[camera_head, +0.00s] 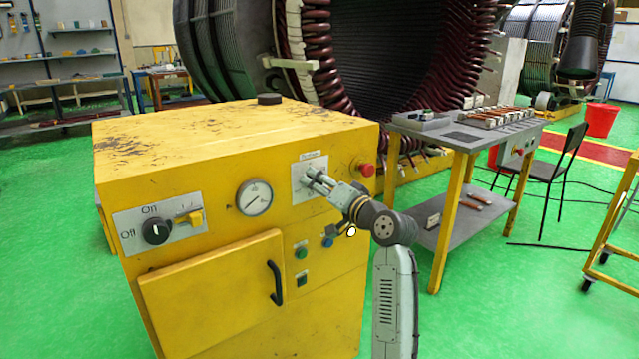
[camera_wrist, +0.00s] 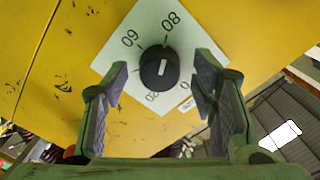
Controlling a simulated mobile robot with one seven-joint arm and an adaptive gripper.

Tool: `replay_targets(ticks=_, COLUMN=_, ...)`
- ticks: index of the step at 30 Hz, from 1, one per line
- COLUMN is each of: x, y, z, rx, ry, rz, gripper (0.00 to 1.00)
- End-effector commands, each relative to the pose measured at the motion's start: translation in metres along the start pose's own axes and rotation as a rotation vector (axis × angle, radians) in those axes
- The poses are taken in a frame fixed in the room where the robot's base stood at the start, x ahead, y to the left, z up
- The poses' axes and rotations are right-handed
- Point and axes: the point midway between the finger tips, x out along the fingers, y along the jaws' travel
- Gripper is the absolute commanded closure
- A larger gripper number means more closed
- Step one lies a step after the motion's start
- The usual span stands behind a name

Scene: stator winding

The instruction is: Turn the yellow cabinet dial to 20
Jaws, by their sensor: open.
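The dial is a round black knob (camera_wrist: 160,68) with a white pointer mark, on a white numbered plate (camera_wrist: 140,22) on the yellow cabinet. In the wrist view, 60 and 80 read upside down above the knob; other numbers below it are partly hidden. The pointer runs nearly up and down in that view; I cannot tell which end indicates. My gripper (camera_wrist: 161,78) is open, its fingers on either side of the knob with gaps, touching nothing. In the head view, my gripper (camera_head: 318,182) is in front of the plate (camera_head: 299,184) and covers most of the knob.
The yellow cabinet (camera_head: 225,130) also carries a gauge (camera_head: 255,197), an on/off switch (camera_head: 156,231), a red button (camera_head: 367,170) and a door handle (camera_head: 275,284). A grey worktable (camera_head: 450,133) stands to the right.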

Motion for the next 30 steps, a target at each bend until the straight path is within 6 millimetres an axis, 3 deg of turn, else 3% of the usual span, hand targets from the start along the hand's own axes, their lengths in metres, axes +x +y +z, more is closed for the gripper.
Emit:
replay_targets(ticks=9, x=0.0023, y=0.0004, z=0.0005, rx=0.0, ry=0.0, rz=0.0, gripper=0.49)
replay_targets(ticks=30, x=0.002, y=0.0004, z=0.0005, rx=0.0, ry=0.0, rz=0.0, gripper=0.95)
